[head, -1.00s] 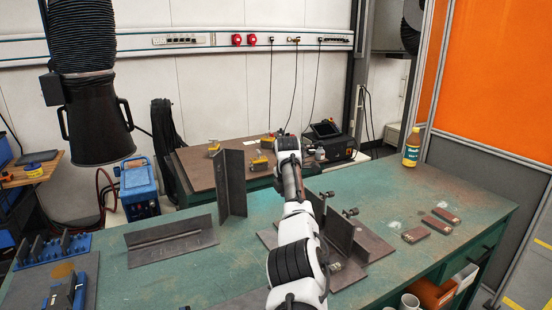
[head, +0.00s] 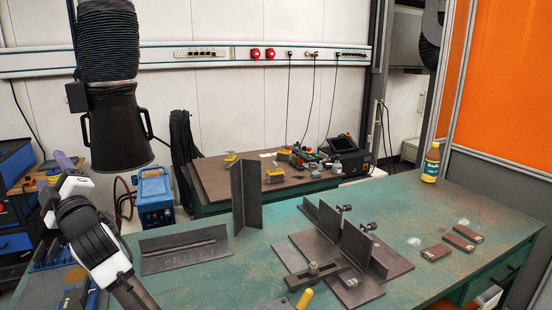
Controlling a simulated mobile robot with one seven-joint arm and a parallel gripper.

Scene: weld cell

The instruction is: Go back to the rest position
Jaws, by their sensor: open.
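My arm (head: 98,245) is at the left of the head view, folded over the left end of the green table (head: 215,285). My gripper's fingers do not show in the head view, so I see nothing held. The arm's white and black links cover part of the blue fixture at the table's left end. The arm is clear of the middle of the table.
An upright steel angle (head: 246,195), a flat welded piece (head: 185,249) and a fixture with steel plates (head: 345,245) stand on the table. Several small blocks (head: 459,242) and a yellow bottle (head: 431,163) are at right. A black extraction hood (head: 118,125) hangs above left.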

